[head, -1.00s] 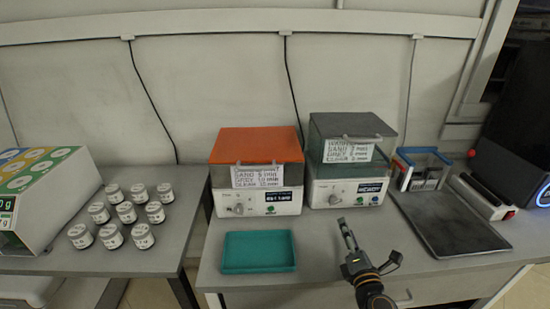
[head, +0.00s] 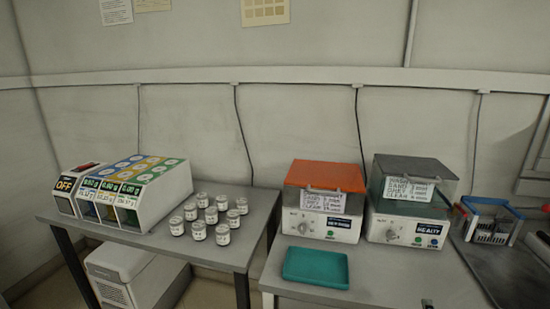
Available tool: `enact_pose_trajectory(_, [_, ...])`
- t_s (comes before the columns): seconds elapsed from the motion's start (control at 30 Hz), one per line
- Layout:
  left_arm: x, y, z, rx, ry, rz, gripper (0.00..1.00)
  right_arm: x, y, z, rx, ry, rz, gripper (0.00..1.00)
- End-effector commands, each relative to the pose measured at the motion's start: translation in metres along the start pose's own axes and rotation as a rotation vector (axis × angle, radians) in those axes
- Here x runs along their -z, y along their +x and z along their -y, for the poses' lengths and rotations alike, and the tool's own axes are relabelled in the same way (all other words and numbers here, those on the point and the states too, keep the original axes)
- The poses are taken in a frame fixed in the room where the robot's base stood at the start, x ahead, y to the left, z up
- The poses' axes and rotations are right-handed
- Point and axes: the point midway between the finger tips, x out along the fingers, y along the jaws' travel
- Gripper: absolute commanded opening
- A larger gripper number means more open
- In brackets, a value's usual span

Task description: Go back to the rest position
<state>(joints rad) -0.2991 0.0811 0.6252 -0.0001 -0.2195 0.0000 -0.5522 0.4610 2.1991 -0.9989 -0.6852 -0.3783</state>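Only a small dark tip, which looks like the end of my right gripper (head: 427,303), shows at the bottom edge, over the front of the right table. Whether it is open or shut is hidden. My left gripper is out of view. No held object is visible.
The left table holds several white-lidded jars (head: 209,214) and a colourful dispenser (head: 135,190). A white box (head: 128,276) stands below.

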Motion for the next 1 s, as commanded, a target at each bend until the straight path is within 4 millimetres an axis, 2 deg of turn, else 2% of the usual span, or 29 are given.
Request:
enact_pose_trajectory(0.17, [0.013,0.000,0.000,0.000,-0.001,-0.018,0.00,-0.011,-0.015,0.026,0.166,0.279,0.112,0.52])
enact_pose_trajectory(0.37, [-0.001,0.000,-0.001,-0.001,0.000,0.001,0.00,-0.005,-0.049,0.067,0.428,0.629,0.252,0.52])
enact_pose_trajectory(0.47, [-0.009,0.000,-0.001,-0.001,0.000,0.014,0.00,0.007,-0.073,0.087,0.580,0.791,0.316,0.52])
enact_pose_trajectory(0.6, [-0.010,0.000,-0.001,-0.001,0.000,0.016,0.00,0.032,-0.111,0.106,0.793,0.977,0.388,0.52])
enact_pose_trajectory(0.83, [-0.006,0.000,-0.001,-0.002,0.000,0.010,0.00,0.079,-0.178,0.113,1.143,1.193,0.465,0.52])
enact_pose_trajectory(1.0, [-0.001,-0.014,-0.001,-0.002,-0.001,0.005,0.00,0.087,-0.161,0.159,1.161,1.179,0.494,0.52])
